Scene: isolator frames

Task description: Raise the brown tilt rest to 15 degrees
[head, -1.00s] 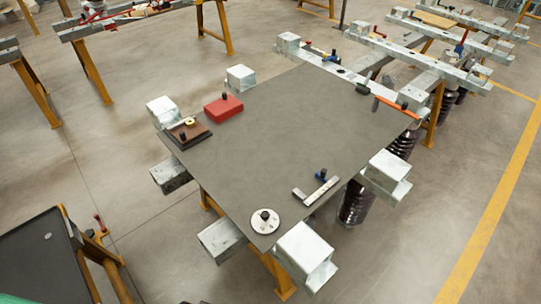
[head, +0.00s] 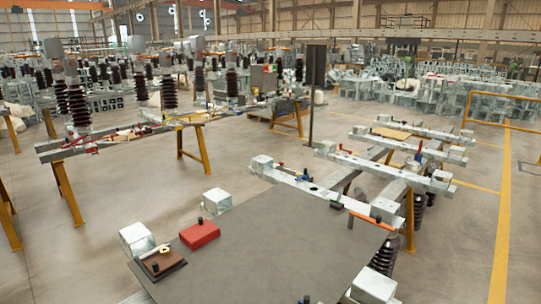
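The brown tilt rest (head: 163,264) lies at the left edge of the grey tabletop (head: 270,245) in the head view. It looks low and flat; its exact angle is too small to tell. A small yellow ring-like part and a black knob (head: 155,267) sit on top of it. A red block (head: 199,235) with a black knob stands to its right and a little farther back. Neither of my grippers shows in this view.
Pale metal blocks (head: 137,240) stand along the table's left and back edges. A bar with an orange handle (head: 371,220) lies near the right edge. Frames with dark insulators (head: 78,105) stand behind. The middle of the tabletop is clear, and open floor lies to the left.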

